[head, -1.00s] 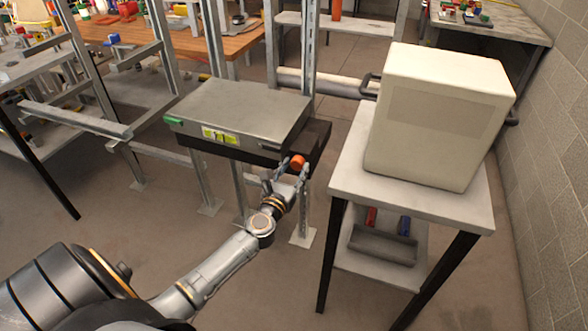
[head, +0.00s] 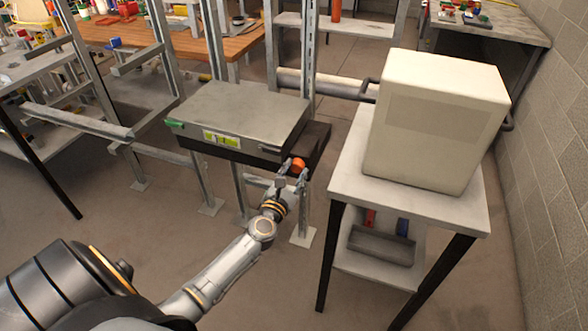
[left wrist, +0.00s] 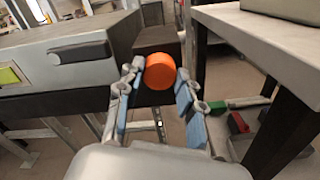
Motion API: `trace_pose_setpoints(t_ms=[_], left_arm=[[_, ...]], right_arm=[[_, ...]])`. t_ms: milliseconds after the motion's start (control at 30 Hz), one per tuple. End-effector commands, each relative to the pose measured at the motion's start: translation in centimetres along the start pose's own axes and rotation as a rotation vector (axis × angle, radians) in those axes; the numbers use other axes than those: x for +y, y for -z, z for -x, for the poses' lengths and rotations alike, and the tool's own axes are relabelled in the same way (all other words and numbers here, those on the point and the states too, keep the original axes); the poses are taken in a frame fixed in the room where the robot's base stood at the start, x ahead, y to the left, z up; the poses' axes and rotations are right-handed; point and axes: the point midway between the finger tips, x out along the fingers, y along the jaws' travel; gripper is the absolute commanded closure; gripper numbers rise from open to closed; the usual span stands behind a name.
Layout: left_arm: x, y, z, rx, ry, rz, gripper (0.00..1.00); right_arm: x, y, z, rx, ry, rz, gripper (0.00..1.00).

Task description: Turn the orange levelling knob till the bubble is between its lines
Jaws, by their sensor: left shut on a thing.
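The orange levelling knob (head: 298,165) is on the dark block at the right end of the grey flat heater unit (head: 240,110). My left gripper (head: 292,175) is at the knob from the front. In the left wrist view its blue-padded fingers (left wrist: 158,88) are on either side of the orange knob (left wrist: 160,72), closed on it. The yellow-green level vial (head: 222,139) is on the unit's front face; its edge also shows in the left wrist view (left wrist: 9,76). The bubble and lines are too small to read. My right gripper is out of view.
A white table (head: 350,186) with a large cream box (head: 440,125) stands close to the right of the knob. A grey tray (head: 380,246) is on its lower shelf. Metal frame posts (head: 308,60) rise behind the unit. The floor in front is clear.

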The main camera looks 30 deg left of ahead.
Motion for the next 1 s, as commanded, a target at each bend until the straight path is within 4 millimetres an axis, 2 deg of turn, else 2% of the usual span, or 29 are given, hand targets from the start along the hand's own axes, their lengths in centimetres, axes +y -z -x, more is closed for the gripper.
trace_pose_setpoints(t_ms=[1000], left_arm=[[-0.2, 0.1, 0.0, 0.001, 0.004, -0.968, 0.95]], right_arm=[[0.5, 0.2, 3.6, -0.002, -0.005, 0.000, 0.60]])
